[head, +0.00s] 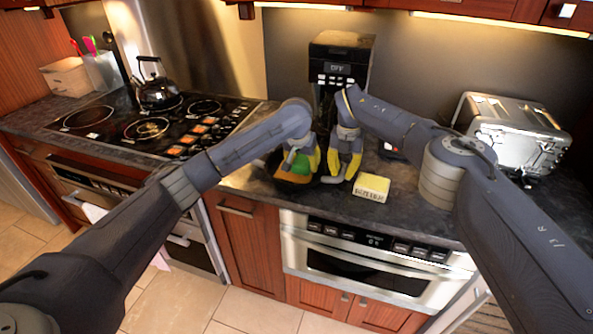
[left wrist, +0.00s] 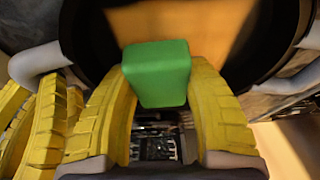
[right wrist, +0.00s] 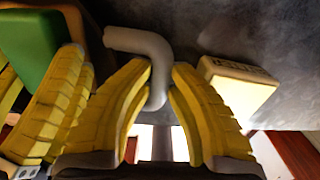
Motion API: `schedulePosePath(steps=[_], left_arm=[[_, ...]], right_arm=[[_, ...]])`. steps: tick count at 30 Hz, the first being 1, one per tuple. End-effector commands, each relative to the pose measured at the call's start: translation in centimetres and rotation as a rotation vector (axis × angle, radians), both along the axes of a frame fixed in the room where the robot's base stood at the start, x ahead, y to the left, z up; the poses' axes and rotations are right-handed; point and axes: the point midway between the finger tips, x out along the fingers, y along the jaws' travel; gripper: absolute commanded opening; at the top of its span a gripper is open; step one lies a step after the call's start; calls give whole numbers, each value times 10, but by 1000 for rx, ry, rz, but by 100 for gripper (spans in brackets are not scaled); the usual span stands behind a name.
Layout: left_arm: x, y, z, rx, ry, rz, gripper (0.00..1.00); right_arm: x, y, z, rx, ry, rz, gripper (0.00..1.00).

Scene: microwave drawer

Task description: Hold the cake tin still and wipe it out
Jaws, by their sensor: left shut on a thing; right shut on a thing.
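The dark round cake tin (head: 284,183) sits on the counter in front of the coffee machine, with an orange-brown patch (left wrist: 190,30) inside. It has grey loop handles at its sides. My left gripper (head: 305,160) is over the tin, its yellow fingers shut on a green block (left wrist: 157,75), likely the sponge. The block is against or just above the orange patch; I cannot tell which. My right gripper (head: 344,166) is at the tin's right side, shut on the grey handle (right wrist: 150,45). The fingers and arms hide part of the tin.
A yellow butter block (head: 372,187) lies just right of my right gripper. The coffee machine (head: 342,60) stands close behind. A stove (head: 150,125) with a kettle (head: 158,90) is at left, a toaster (head: 512,130) at right. The counter's front edge is near.

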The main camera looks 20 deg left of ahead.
Motion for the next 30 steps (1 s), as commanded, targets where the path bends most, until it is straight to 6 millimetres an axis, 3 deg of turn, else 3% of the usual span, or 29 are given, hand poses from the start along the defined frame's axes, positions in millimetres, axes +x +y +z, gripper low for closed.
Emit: schedulePosePath(steps=[30], left_arm=[[0,0,-12,0,1,0,5]], right_arm=[[-1,0,-1,0,2,1,0]])
